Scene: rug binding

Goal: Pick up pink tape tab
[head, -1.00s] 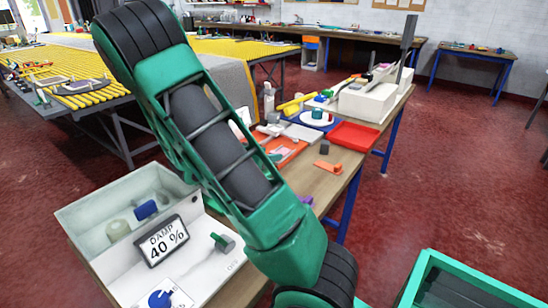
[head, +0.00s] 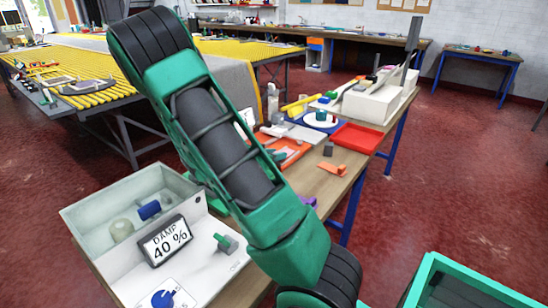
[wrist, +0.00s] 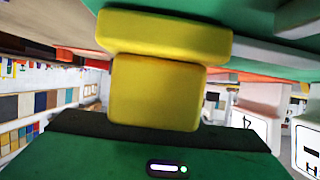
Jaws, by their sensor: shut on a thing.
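My gripper (wrist: 158,60) fills the wrist view, with yellow finger parts above a dark green body. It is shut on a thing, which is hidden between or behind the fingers. The pink tape tab does not show clearly in either current view. In the head view the orange tray (head: 297,152) lies on the workbench, partly behind my green arm. A small dark teal part shows over the tray, where a pinkish patch was seen earlier.
The workbench (head: 322,188) holds a red tray (head: 358,137), an orange piece (head: 347,170), a small grey block (head: 328,149) and white boxes (head: 376,104). A pale open case with a damp sign (head: 165,240) stands at front left.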

